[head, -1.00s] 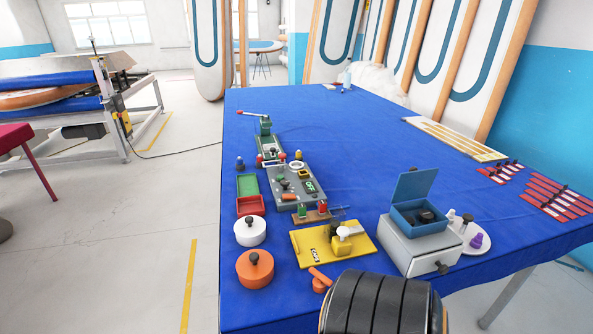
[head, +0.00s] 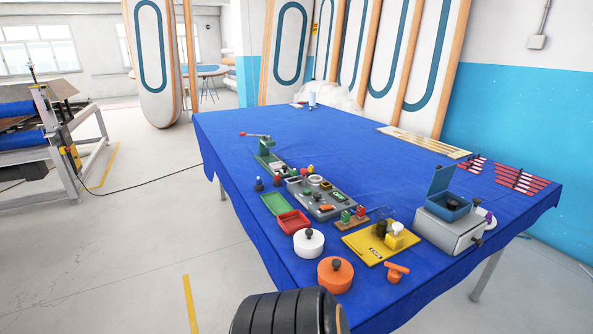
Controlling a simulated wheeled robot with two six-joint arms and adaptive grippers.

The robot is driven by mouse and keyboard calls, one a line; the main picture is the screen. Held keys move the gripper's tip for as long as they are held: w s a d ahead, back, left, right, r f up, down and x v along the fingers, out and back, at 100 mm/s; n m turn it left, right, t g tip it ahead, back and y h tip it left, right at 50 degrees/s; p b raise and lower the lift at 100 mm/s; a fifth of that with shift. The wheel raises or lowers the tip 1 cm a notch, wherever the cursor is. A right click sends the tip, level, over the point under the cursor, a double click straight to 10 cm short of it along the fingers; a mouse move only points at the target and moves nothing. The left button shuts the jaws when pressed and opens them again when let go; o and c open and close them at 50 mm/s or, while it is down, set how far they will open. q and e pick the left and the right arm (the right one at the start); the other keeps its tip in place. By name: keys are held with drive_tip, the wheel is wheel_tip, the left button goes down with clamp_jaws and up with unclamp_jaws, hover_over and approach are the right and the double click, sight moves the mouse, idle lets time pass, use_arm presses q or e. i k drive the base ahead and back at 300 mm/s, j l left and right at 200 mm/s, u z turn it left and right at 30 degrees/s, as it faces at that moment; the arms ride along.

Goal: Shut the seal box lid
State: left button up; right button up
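The seal box (head: 433,204) is a small blue box on top of a grey drawer unit (head: 430,228) at the table's right front. Its blue lid (head: 441,179) stands up, open, at the back left edge. A dark object (head: 453,204) lies inside the box. Neither of my grippers shows in the head view, so I cannot see what they hold.
The blue-covered table (head: 300,135) bears a yellow plate (head: 358,244), a white pot (head: 308,247) and an orange pot (head: 335,278) left of the drawer unit.

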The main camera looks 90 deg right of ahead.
sight(441, 179)
drive_tip(key=i+l+z, duration=0.15)
drive_tip(key=z, duration=0.25)
drive_tip(key=i+z, duration=0.25)
drive_tip(key=z, duration=0.2)
drive_tip(key=i+z, duration=0.25)
drive_tip(key=z, duration=0.15)
drive_tip(key=i+z, duration=0.2)
drive_tip(key=z, duration=0.2)
drive_tip(key=i+j+z, duration=0.2)
drive_tip(key=z, duration=0.2)
drive_tip(key=i+z, duration=0.2)
drive_tip(key=z, duration=0.3)
drive_tip(key=i+z, duration=0.25)
drive_tip(key=z, duration=0.2)
drive_tip(key=i+z, duration=0.2)
drive_tip(key=z, duration=0.3)
drive_tip(key=i+j+z, duration=0.2)
drive_tip(key=z, duration=0.3)
drive_tip(key=i+j+z, duration=0.15)
drive_tip(key=z, duration=0.3)
drive_tip(key=i+j+z, duration=0.1)
drive_tip(key=j+z, duration=0.2)
drive_tip(key=z, duration=0.2)
drive_tip(key=j+z, duration=0.3)
drive_tip(key=z, duration=0.2)
